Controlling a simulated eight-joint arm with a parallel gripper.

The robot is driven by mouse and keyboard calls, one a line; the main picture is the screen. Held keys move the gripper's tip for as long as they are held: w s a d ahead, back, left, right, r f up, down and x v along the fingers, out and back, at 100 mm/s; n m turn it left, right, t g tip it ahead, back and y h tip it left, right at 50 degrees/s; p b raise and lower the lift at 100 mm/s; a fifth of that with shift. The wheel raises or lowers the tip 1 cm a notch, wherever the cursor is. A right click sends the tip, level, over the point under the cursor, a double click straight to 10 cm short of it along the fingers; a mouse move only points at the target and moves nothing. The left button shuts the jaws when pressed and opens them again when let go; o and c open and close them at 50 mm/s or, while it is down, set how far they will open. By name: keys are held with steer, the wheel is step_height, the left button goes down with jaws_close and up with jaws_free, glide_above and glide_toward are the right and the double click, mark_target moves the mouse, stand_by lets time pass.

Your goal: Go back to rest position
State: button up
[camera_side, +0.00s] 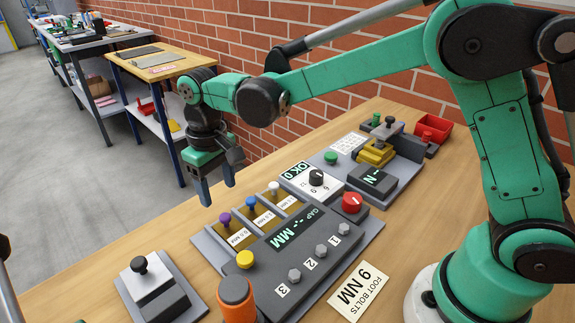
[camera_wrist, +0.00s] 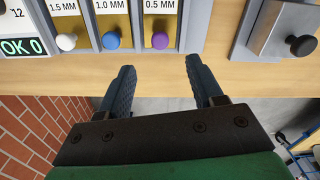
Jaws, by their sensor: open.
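My gripper (camera_side: 218,190) hangs over the back edge of the wooden bench (camera_side: 155,235), fingers pointing down. Its two fingers are apart with nothing between them. In the wrist view my gripper (camera_wrist: 158,88) also shows open and empty, below the row of coloured knobs. The nearest knob is the purple knob (camera_wrist: 160,41), with the blue knob (camera_wrist: 111,40) and the white knob (camera_wrist: 66,42) to its left. The fingers look clear of the knobs and the panel.
A grey panel (camera_side: 215,240) with a GAP display, a red knob (camera_side: 352,202) and several hex bolts fills the bench middle. A grey block with a black knob (camera_side: 139,265) is at front left. A red bin (camera_side: 433,128) stands far right. A brick wall runs behind.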

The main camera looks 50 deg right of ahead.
steer(key=shift+d, duration=0.1)
steer(key=s+d+r+m+t, duration=0.1)
steer(key=s+d+r+t, duration=0.1)
steer(key=s+d, duration=0.4)
steer(key=s+d+r+m+t, duration=0.1)
steer(key=s+d+r+t, duration=0.2)
steer(key=s+d+t, duration=0.2)
steer(key=shift+s+d+r, duration=0.15)
steer(key=shift+s+d, duration=0.25)
steer(key=shift+s, duration=0.1)
